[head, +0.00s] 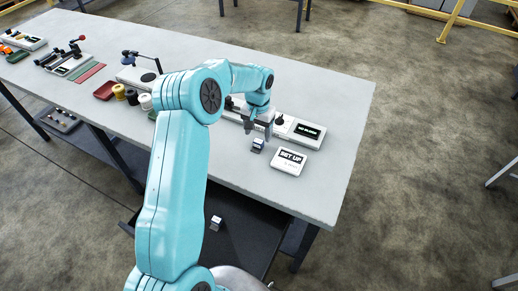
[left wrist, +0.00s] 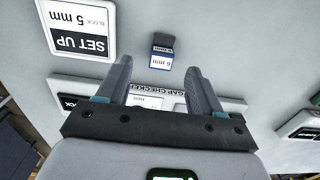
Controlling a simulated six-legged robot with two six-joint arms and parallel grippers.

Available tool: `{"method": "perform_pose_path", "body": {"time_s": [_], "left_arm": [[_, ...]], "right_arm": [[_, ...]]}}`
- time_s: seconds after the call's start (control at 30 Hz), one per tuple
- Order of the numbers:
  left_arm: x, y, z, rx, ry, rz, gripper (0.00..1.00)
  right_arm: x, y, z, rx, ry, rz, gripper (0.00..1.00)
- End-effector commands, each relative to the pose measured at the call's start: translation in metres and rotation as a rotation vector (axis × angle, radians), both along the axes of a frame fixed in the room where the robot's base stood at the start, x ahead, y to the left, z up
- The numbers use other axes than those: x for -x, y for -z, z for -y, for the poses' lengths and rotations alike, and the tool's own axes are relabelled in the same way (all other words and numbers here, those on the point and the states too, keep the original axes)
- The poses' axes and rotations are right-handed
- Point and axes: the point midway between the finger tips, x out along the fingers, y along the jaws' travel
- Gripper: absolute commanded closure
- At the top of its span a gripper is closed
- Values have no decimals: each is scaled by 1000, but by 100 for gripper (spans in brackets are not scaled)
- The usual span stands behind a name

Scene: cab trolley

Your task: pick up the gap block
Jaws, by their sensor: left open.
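A small gap block (head: 257,145) with a white and blue label and dark top sits on the grey table. In the left wrist view the block (left wrist: 162,51) reads "6 mm" and lies just beyond and between my fingertips. My left gripper (head: 258,131) is open and empty above the table, close to the block; its two fingers also show in the left wrist view (left wrist: 158,66). My right gripper is not in view.
A gap checker device (head: 297,129) stands behind the block. Another small pale block (head: 216,223) is on the dark lower surface (head: 240,245). The table's right end is clear.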

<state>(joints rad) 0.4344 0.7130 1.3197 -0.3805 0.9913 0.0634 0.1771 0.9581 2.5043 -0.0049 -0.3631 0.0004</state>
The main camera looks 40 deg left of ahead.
Motion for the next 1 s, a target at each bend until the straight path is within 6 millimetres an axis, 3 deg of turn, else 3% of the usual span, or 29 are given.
{"method": "perform_pose_path", "body": {"time_s": [0.23,0.47,0.7,0.73,0.9,1.0], "left_arm": [[-3,19,-2,0,-1,-1,34],[-7,56,-4,0,-1,-1,34],[-8,57,-4,0,-1,1,34],[-8,57,-4,0,-1,1,41],[-8,57,-4,0,-1,0,93],[-8,57,-4,0,-1,1,92]], "right_arm": [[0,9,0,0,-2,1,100],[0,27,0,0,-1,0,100],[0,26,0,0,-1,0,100],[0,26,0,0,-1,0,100],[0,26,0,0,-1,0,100],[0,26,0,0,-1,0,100]]}}
